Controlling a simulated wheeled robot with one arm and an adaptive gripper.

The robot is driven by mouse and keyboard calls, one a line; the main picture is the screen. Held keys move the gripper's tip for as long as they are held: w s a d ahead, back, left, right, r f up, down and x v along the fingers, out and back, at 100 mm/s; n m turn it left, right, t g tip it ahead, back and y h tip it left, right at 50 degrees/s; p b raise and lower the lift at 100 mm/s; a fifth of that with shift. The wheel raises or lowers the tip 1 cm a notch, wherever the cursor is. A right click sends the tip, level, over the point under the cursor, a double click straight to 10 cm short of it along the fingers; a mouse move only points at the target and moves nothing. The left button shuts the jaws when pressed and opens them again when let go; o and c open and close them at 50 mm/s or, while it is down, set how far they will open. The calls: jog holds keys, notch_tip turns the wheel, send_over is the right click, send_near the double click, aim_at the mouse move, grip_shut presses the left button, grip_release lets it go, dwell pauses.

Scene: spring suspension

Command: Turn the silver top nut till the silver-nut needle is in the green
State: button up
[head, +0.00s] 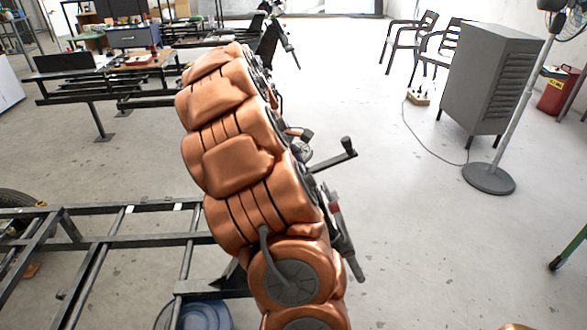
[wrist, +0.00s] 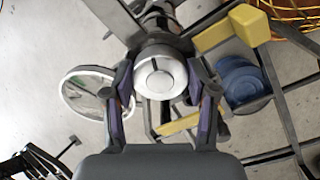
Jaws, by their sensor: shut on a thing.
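The silver top nut (wrist: 160,74) is a round, pale metal cap in the middle of the wrist view. My gripper (wrist: 160,84) has one dark finger with a purple pad on each side of the nut and is shut on it. A round dial with a pale rim (wrist: 88,92) sits left of the nut, seen at a slant. Its needle and any green zone cannot be read. In the head view my copper-coloured arm hides the gripper and the nut.
Yellow bars (wrist: 232,28) and a blue round container (wrist: 243,82) lie right of the nut in the wrist view. A dark metal frame (head: 110,238) stands left of my arm.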

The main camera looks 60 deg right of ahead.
jog(key=shift+a+f+m+b, duration=0.1)
jog(key=shift+m+b, duration=0.25)
jog(key=shift+m, duration=0.8)
jog(key=shift+a+f+m+b, duration=0.1)
jog(key=shift+m+b, duration=0.25)
jog(key=shift+m, duration=0.8)
jog(key=shift+s, duration=0.1)
jog(key=o, duration=1.2)
jog(key=shift+d, duration=0.1)
jog(key=shift+c, duration=0.2)
jog(key=shift+r, duration=0.1)
jog(key=v, duration=1.2)
